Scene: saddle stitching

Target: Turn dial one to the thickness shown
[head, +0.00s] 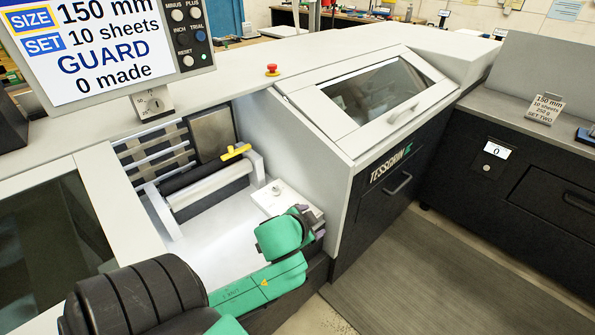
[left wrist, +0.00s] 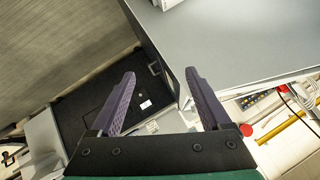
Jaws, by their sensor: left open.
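A small dial plate (head: 152,103) with a scale, "25" and "50" legible, stands below the screen; its setting is too small to read. A small round knob (head: 277,188) sits on a white plate in the open bay. I cannot tell which is dial one. The card (head: 545,109) on the right cabinet reads 150 mm, 10 sheets, 250 g, SET TWO. My left gripper (head: 311,221) is by the right front edge of that white plate, apart from the knob. In the left wrist view its fingers (left wrist: 160,76) are spread and empty. My right gripper is out of view.
The screen (head: 88,45) reads SIZE 150 mm, SET 10 sheets, GUARD, 0 made. A yellow-handled roller (head: 232,157) lies in the bay. A red button (head: 272,70) tops the machine. The windowed cover (head: 380,92) is shut. The right cabinet's display (head: 497,148) shows 0. The floor mat is clear.

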